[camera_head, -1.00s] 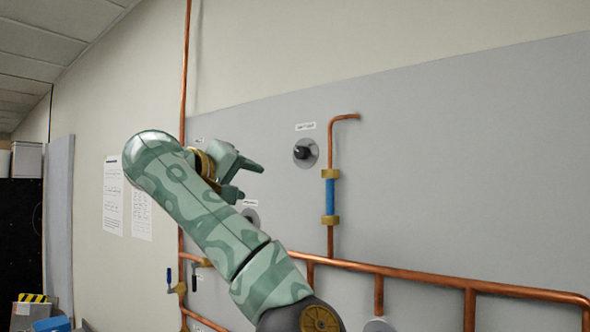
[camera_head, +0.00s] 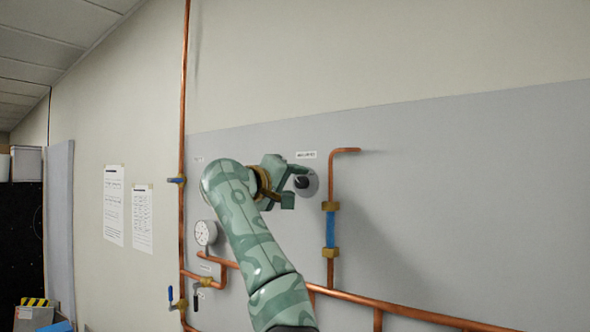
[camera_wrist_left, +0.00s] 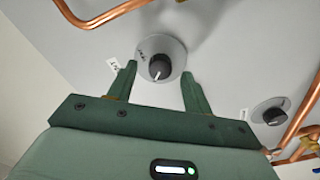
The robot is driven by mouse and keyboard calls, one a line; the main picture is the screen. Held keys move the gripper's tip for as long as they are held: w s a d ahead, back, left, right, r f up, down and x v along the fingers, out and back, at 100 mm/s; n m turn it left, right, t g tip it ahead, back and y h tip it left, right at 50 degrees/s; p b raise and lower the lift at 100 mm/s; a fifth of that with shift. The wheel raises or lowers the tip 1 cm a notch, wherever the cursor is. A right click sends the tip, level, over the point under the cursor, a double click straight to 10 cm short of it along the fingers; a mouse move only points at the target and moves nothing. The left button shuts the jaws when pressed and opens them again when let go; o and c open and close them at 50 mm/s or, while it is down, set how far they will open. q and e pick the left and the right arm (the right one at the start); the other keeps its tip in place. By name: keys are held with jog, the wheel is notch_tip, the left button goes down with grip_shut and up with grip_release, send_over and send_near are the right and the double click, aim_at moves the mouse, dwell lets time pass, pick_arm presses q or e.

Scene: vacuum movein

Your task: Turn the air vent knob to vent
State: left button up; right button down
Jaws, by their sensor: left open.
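A black round knob (camera_head: 302,182) sits on a grey disc on the wall panel, below a small white label too small to read. My left gripper (camera_head: 297,187) is open in front of it, fingers pointing at the panel. In the left wrist view the knob (camera_wrist_left: 160,67) lies between the two spread fingertips (camera_wrist_left: 159,72), with a visible gap on each side. A white pointer line on the knob points towards the bottom of that view. Whether the fingertips have reached the knob's depth I cannot tell. My right gripper is out of view.
A copper pipe with a blue section (camera_head: 330,229) runs just right of the knob. Another black knob (camera_wrist_left: 272,113) shows in the wrist view. The panel's upper right is clear.

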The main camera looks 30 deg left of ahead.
pick_arm(q)
jog(key=shift+w, duration=0.65)
jog(key=shift+f, duration=0.1)
jog(key=c, duration=1)
jog(key=shift+o, duration=0.2)
